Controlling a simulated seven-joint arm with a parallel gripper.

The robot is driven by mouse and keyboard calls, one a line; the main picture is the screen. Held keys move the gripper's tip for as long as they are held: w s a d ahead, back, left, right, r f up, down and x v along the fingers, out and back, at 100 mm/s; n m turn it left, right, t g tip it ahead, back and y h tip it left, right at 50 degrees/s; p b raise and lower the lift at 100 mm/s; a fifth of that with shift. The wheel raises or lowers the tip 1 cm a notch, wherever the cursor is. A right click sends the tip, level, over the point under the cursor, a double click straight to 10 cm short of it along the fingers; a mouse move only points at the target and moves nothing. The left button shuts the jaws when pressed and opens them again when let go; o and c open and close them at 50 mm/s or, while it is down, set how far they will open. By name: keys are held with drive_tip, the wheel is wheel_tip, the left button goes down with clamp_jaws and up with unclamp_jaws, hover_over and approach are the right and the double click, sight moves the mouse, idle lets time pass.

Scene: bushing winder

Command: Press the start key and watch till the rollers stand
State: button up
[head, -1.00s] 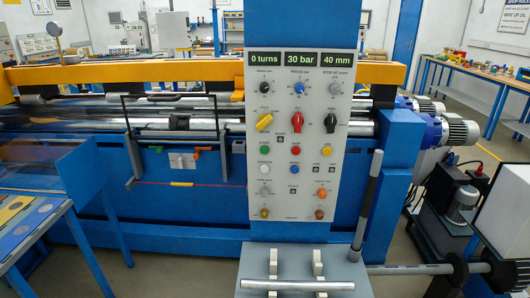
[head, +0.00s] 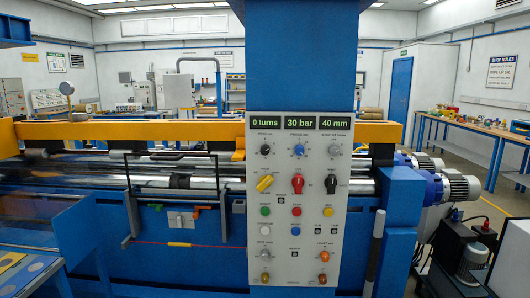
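The grey control panel (head: 296,243) stands upright on the blue machine column and faces me. Its display (head: 267,124) reads 0 turns, with 30 bar and 40 mm beside it. A green key (head: 265,211), a red key (head: 297,211) and a yellow key (head: 325,211) sit in one row, with a white key (head: 265,228) and a blue key (head: 297,228) below. Their labels are too small to read, so I cannot tell which is the start key. The long metal rollers (head: 205,181) lie behind the panel. My gripper is not in view.
A yellow-orange beam (head: 120,130) runs above the rollers. A dark lever with a grey grip (head: 374,240) stands right of the panel's lower edge. Blue motors (head: 450,188) stick out at the right. A blue side table (head: 35,260) is at the left.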

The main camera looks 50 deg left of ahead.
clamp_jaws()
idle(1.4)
